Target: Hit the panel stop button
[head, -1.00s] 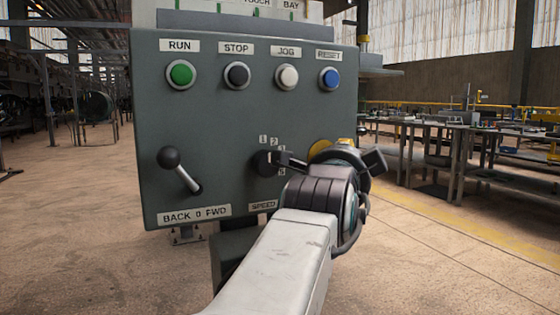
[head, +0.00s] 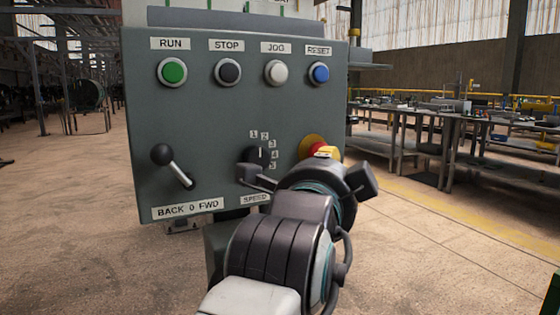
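The grey control panel (head: 225,125) faces me. The stop button (head: 228,72) is black in a light ring, under a STOP label (head: 227,45) in the top row. My gripper (head: 308,172) is in front of the panel's lower right, below and to the right of the stop button and well apart from it. Its two dark fingers are spread wide, with nothing seen between them. The gripper's body hides part of the panel's lower right.
Beside the stop button are the green run button (head: 173,72) and white jog button (head: 276,72); the blue reset button (head: 319,73) is farther right. A red mushroom button (head: 312,146), speed knob (head: 258,154) and lever (head: 172,165) sit below. Workbenches (head: 440,125) stand right.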

